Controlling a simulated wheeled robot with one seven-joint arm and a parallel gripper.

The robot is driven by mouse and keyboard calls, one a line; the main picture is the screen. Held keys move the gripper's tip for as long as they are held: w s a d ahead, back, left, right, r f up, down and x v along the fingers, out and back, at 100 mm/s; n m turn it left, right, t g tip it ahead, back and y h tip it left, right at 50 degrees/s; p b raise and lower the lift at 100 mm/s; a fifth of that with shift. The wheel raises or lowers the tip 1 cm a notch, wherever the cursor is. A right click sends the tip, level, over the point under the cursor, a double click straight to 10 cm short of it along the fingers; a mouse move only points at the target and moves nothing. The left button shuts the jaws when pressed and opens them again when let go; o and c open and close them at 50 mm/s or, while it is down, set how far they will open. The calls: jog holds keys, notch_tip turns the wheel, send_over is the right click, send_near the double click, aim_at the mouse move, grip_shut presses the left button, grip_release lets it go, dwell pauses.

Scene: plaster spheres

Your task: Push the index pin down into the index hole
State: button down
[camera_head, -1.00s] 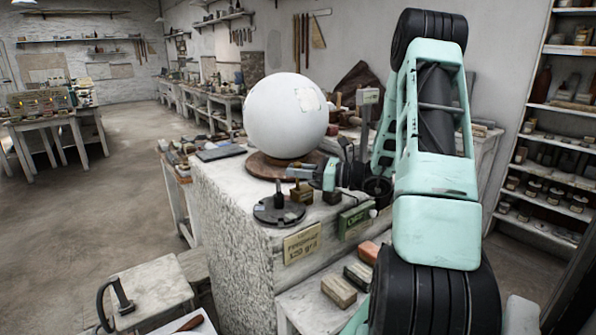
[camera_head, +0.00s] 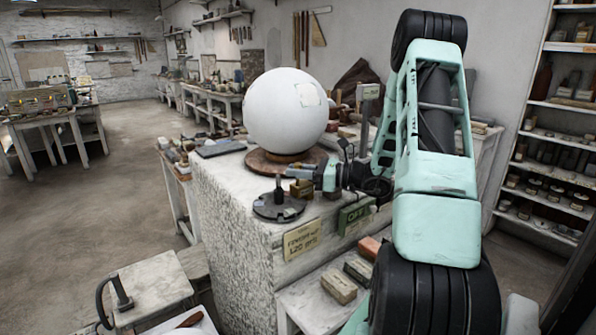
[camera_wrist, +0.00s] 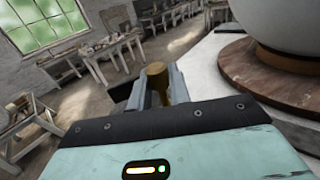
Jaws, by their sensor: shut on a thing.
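My gripper (camera_head: 294,170) reaches left, level, beside the turntable of the large white sphere. In the wrist view, its fingers (camera_wrist: 158,88) are shut on a brass knob, which I take to be the index pin (camera_wrist: 156,72). In the head view the pin is too small to make out between the fingers. A small brass block (camera_head: 301,188) stands just below the gripper; I cannot tell whether the pin touches it. The index hole is not visible in either view.
The white sphere (camera_head: 285,110) sits on a round brown turntable (camera_head: 262,163), close to the gripper. A dark round plate (camera_head: 279,208) with an upright black peg lies in front. A green box marked OFF (camera_head: 354,214) is at the block's right edge. Air left of the gripper is free.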

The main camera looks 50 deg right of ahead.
aim_at(298, 182)
jog(key=shift+f+b, duration=1.1)
jog(key=shift+f, duration=0.55)
jog(key=c, duration=1.2)
grip_release()
jog(key=shift+r+p, duration=1.65)
jog(key=shift+r, duration=0.4)
